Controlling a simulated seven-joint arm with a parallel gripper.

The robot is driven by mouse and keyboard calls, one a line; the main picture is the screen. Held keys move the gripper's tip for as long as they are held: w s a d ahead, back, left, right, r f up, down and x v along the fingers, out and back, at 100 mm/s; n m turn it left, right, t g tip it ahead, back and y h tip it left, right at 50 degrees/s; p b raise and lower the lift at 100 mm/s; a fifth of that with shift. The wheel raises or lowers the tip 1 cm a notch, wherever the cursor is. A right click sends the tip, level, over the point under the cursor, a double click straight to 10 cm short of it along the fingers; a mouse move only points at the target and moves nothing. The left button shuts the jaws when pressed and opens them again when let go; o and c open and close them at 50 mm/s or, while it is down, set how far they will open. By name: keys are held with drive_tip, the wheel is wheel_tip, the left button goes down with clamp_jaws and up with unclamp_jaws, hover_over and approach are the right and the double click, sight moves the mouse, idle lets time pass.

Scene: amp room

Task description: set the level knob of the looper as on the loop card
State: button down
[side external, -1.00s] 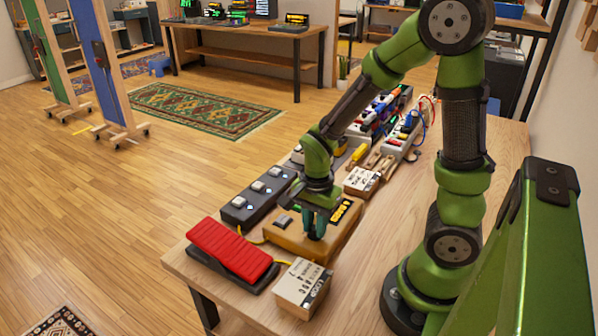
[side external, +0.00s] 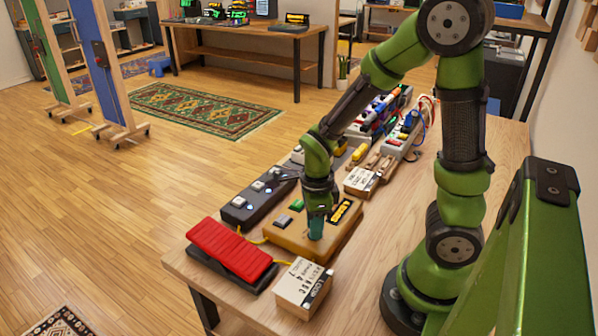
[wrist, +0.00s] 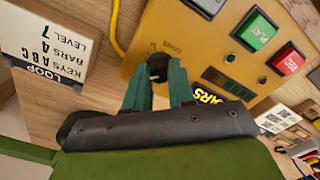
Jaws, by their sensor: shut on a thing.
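The looper (side external: 285,238) is an ochre box near the table's front end. In the wrist view the looper (wrist: 205,50) shows a small dark level knob (wrist: 157,68) by a "LEVEL" label. My gripper (wrist: 158,78) is shut on the knob, with its teal fingers on either side. In the side view my gripper (side external: 316,232) reaches down onto the looper and hides the knob. The knob's pointer cannot be made out. The loop card (wrist: 48,35) is a white-faced block reading LOOP, KEYS A B C, BARS 4, LEVEL 7; it also stands near the table edge in the side view (side external: 303,283).
A red pedal (side external: 230,247) sits left of the looper, with a yellow cable between. A dark switch unit (side external: 258,200) lies behind it. Another card block (side external: 361,181) and more pedals stand farther back. A green PLAY button (wrist: 257,30) and a red button (wrist: 289,62) are close by.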

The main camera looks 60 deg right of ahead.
drive_tip(key=shift+m, duration=0.7)
drive_tip(key=c, duration=1)
unclamp_jaws()
drive_tip(key=shift+o, duration=0.2)
wheel_tip(320, 180, up, 17)
